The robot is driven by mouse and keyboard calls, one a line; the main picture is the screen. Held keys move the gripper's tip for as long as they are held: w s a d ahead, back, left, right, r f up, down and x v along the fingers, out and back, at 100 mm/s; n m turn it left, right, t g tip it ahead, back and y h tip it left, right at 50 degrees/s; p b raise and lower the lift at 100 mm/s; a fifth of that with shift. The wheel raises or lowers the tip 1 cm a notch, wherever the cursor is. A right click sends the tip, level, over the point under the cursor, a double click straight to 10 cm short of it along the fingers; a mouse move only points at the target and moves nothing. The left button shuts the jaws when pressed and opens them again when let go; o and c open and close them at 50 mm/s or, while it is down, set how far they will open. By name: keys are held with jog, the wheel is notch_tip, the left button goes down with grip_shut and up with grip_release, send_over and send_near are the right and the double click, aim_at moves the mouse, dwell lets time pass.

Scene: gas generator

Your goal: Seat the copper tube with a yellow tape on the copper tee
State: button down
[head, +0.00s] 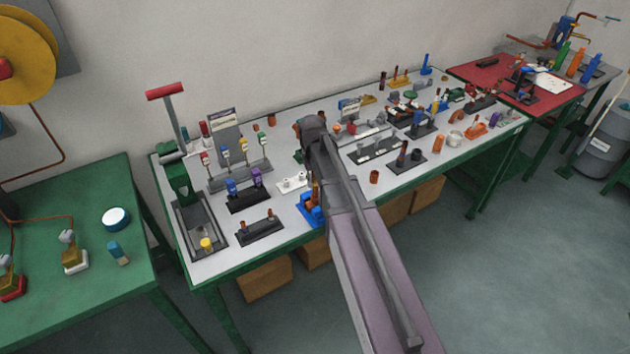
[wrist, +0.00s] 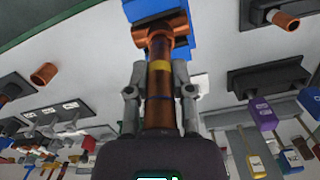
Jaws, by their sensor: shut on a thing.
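The copper tube with a yellow tape band (wrist: 160,80) stands between the fingers of my gripper (wrist: 160,92) in the wrist view. My gripper is shut on it. A thin blue band also circles the tube nearer my palm. The tube's far end meets the copper tee (wrist: 161,33), roughly in line with its opening. They look touching, but I cannot tell how deep the tube sits. The tee is in a blue holder (wrist: 178,8). In the head view my arm covers much of the gripper and the blue holder (head: 309,214) shows at the table's front edge.
A black block with a copper fitting (head: 259,230) and a block with blue and purple pieces (head: 248,198) stand to the left. A loose copper ring (head: 375,177) and a dark stand (head: 407,161) lie to the right. The white table (head: 345,196) is crowded behind.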

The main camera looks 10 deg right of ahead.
jog(key=shift+f+b, duration=0.8)
jog(key=shift+f, duration=0.05)
jog(key=shift+c, duration=2.1)
grip_release()
jog(key=shift+r, duration=0.15)
jog(key=r+p, duration=0.2)
jog(key=p, duration=0.1)
jog(key=r+p, duration=0.6)
jog(key=shift+w+a+r, duration=0.15)
jog(key=shift+w+r, duration=0.1)
jog(key=s+d, duration=0.1)
jog(key=s, duration=1.5)
jog(key=shift+s+m+t, duration=0.25)
jog(key=shift+m+t, duration=0.15)
